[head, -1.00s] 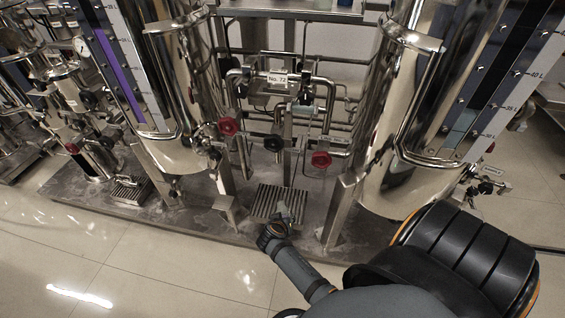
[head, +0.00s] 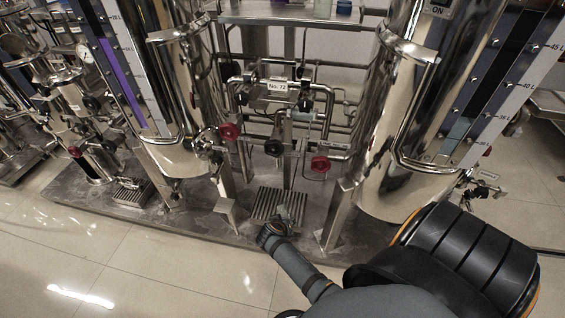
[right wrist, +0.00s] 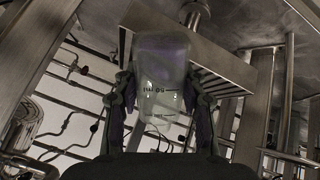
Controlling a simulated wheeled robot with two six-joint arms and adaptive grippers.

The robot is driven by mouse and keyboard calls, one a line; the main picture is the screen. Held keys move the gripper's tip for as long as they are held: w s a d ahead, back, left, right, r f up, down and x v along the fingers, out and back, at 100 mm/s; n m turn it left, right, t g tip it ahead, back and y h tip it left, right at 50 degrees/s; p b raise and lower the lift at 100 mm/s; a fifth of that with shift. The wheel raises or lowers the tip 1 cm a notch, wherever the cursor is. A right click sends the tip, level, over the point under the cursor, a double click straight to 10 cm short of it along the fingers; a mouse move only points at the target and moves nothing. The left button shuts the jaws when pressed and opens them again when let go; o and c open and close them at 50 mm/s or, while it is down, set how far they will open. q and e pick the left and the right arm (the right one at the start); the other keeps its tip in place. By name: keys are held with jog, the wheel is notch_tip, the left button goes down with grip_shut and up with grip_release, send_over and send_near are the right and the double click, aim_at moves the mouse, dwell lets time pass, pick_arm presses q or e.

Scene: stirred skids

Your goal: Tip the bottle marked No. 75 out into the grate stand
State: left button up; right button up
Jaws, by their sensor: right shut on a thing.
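My right gripper (head: 279,224) is shut on a small translucent bottle (right wrist: 163,80) that fills the middle of the right wrist view, with one finger on each side. The bottle has a purplish tint at its upper part in that view and small dark lettering that looks inverted and is hard to read. In the head view the bottle (head: 289,213) is small and partly hidden, in front of or over the slatted grate stand (head: 268,203). The slats also show behind the bottle in the right wrist view (right wrist: 215,65). My left gripper is not in view.
Tall steel vessels stand left (head: 184,110) and right (head: 385,150) of the grate. Behind it are pipes with red (head: 320,163) and black valve knobs and a "No. 72" tag (head: 278,86). Another grate (head: 131,191) lies at left. The tiled floor (head: 190,275) in front is clear.

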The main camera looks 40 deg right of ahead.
jog(key=shift+r+g+p, duration=0.15)
jog(key=shift+g+p, duration=0.15)
jog(key=shift+p, duration=0.35)
jog(key=shift+g+y+p, duration=0.3)
jog(key=shift+g+p, duration=0.2)
jog(key=shift+p, duration=0.2)
jog(key=shift+s+f, duration=0.1)
jog(key=shift+f, duration=0.1)
